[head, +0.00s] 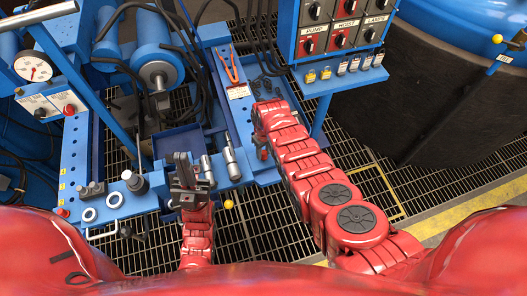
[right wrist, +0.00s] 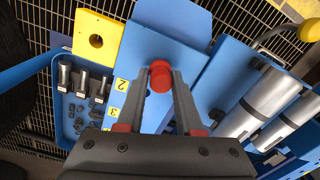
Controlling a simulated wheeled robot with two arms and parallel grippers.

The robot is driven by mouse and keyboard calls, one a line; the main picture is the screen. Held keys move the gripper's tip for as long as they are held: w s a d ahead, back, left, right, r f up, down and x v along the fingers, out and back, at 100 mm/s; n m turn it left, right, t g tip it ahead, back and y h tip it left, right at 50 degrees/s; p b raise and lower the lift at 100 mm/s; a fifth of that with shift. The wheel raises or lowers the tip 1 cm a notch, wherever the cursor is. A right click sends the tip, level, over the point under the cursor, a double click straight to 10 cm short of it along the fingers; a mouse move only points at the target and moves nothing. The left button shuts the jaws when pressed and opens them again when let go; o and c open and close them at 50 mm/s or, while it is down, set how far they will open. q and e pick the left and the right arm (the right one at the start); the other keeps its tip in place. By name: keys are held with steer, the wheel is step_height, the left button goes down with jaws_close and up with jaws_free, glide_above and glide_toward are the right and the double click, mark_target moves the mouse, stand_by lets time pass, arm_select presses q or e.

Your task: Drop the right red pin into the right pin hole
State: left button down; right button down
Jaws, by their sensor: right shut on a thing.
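In the right wrist view my right gripper (right wrist: 158,88) is shut on a red pin (right wrist: 160,72), whose round end shows between the fingertips. The pin is over a blue plate (right wrist: 166,30); how high above it I cannot tell. A yellow plate with a dark round hole (right wrist: 96,41) lies up and left of the pin, apart from it. I cannot tell whether this is the right pin hole. In the head view the right arm hides most of the right gripper. My left gripper (head: 184,174) stands upright at the blue frame's front; whether its jaws are open is unclear.
A blue tray (right wrist: 64,133) with metal pins and small dark parts is at the left in the wrist view. Silver cylinders (right wrist: 268,104) lie at the right. In the head view a control panel (head: 342,36) and a large dark vessel (head: 420,110) stand right of the arm.

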stand_by(0.3)
steer(key=shift+c, duration=2.4)
jaws_free()
steer(key=shift+r, duration=0.15)
steer(key=shift+r+p, duration=0.3)
steer(key=shift+r, duration=0.3)
step_height(320, 180, up, 16)
steer(key=p, duration=0.2)
steer(key=shift+d+p, duration=0.2)
steer(key=shift+p, duration=0.2)
steer(key=shift+w, duration=0.15)
